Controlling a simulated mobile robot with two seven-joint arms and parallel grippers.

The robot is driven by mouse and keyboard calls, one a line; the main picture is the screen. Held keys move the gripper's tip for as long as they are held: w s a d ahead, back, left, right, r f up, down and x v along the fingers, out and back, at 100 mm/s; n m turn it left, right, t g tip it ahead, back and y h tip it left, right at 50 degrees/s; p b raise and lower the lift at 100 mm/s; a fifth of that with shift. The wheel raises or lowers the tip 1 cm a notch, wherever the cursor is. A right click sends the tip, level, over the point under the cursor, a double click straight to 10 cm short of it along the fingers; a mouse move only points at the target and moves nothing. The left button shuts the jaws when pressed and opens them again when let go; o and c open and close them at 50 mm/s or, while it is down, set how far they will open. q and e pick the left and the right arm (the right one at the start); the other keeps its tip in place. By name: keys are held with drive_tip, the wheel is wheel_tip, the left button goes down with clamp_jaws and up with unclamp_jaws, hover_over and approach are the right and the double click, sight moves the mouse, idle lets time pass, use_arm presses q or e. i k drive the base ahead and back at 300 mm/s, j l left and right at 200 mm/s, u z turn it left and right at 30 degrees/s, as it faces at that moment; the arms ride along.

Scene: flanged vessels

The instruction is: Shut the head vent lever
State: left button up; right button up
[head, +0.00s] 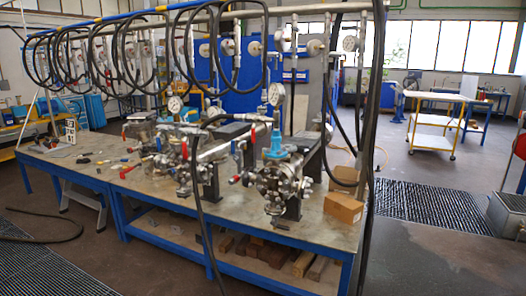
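Several flanged metal vessels stand on a long workbench (110,172) with a blue frame. The nearest vessel (283,183) has a blue fitting (278,147) and a round pressure gauge (276,95) above it. A red lever handle (234,179) sticks out to its left. Another vessel (187,167) stands to the left, with a red handle (184,150) on it. I cannot tell which handle is the head vent lever, or whether it is open or shut. Neither of my grippers shows in this view.
Black hoses hang from an overhead rail, and one hose (203,205) drops in front of the bench. A cardboard box (342,207) sits at the bench's right end. Floor grating (430,208) and a yellow-framed cart (432,138) lie right. The floor at front right is clear.

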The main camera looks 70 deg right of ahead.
sight(232, 142)
drive_tip(key=i+l+z, duration=0.1)
drive_tip(key=i+z, duration=1.7)
drive_tip(key=i+j+z, duration=0.1)
drive_tip(key=z, duration=0.2)
drive_tip(key=i, duration=0.1)
